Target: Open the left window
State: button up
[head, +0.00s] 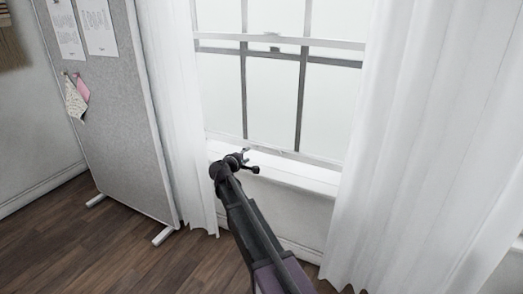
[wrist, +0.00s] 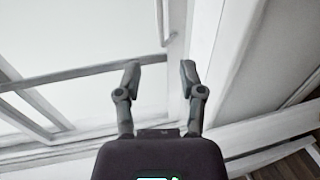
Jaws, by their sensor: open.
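The window (head: 276,95) is a white-framed sash window between white curtains. Its lower sash has a bottom rail (head: 285,154) close to the sill, so it looks shut. A small catch (head: 272,36) sits on the meeting rail. My gripper (head: 251,161) is in front of the bottom rail, near the sill. In the wrist view my gripper (wrist: 160,75) has its two fingers apart with nothing between them. A thin grey handle-like piece (wrist: 166,38) shows on the white frame beyond the fingertips. I cannot tell whether the gripper touches the rail.
White curtains hang at the left (head: 172,105) and right (head: 425,140) of the window. A grey pinboard on feet (head: 120,130) stands at left. The white sill (head: 300,174) juts out below the sash. Wooden floor (head: 90,250) is clear at lower left.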

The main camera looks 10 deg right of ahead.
aim_at(261, 146)
jog(key=shift+d, duration=0.1)
jog(key=b+x, duration=0.2)
jog(key=x, duration=1.1)
jog(key=shift+w+d+f+b, duration=0.1)
jog(key=shift+w+d+b, duration=0.1)
jog(key=shift+w+b, duration=0.15)
jog(key=shift+c, duration=0.2)
grip_shut()
